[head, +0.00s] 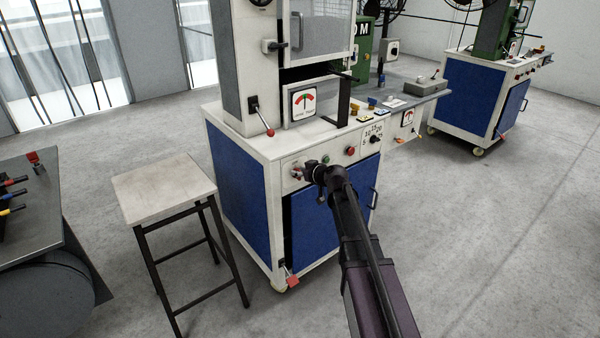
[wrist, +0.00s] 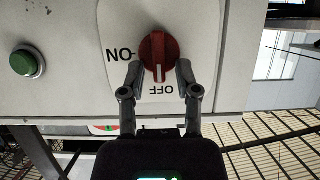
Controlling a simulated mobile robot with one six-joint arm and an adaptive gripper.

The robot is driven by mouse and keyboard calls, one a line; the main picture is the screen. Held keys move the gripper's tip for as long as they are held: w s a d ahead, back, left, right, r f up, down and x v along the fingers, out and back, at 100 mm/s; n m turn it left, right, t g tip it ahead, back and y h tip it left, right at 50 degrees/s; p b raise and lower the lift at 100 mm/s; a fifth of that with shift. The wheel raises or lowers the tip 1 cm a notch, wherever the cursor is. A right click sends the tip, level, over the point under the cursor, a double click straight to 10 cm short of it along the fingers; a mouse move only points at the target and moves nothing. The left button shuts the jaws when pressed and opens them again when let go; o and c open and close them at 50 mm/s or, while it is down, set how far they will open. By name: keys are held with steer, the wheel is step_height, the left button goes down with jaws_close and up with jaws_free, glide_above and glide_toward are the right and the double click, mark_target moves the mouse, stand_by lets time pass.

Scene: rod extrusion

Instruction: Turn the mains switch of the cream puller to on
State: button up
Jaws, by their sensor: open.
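The cream puller (head: 238,143) is the cream cabinet with blue panels in the middle of the head view. Its mains switch (wrist: 158,50) is a red rotary knob on a white plate, seen upside down in the wrist view. The knob's white mark points at OFF, and ON is marked at the picture's left. My gripper (wrist: 159,70) is open, with one fingertip on each side of the knob's lower part. I cannot tell whether the fingers touch it. In the head view my gripper (head: 302,172) is at the front panel's left end and largely hides the switch.
A green button (wrist: 25,63) sits beside the switch plate. A red button (head: 350,151) and a dial (head: 375,139) are further right on the panel. A stool (head: 163,186) stands left of the machine, with a dark bench (head: 30,215) beyond it.

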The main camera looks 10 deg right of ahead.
jaws_close()
steer(key=shift+w, duration=0.1)
steer(key=shift+w+d+f+m+g+y+b, duration=0.15)
steer(key=shift+m+g+y+b, duration=0.25)
steer(key=shift+m+y, duration=0.55)
steer(key=shift+w+d+f+m+y+b, duration=0.1)
steer(key=shift+d+f+m+y+b, duration=0.15)
steer(key=shift+m+y+b, duration=1.05)
steer(key=shift+w+d+f+m+y+b, duration=0.2)
steer(key=shift+m+y+b, duration=0.4)
steer(key=shift+m+b, duration=1.4)
steer(key=shift+w+d+f+m+y+b, duration=0.1)
steer(key=shift+f+m+y+b, duration=0.2)
steer(key=shift+m+y+b, duration=1.4)
steer(key=shift+m+h+p, duration=0.65)
steer(key=shift+m+p, duration=0.2)
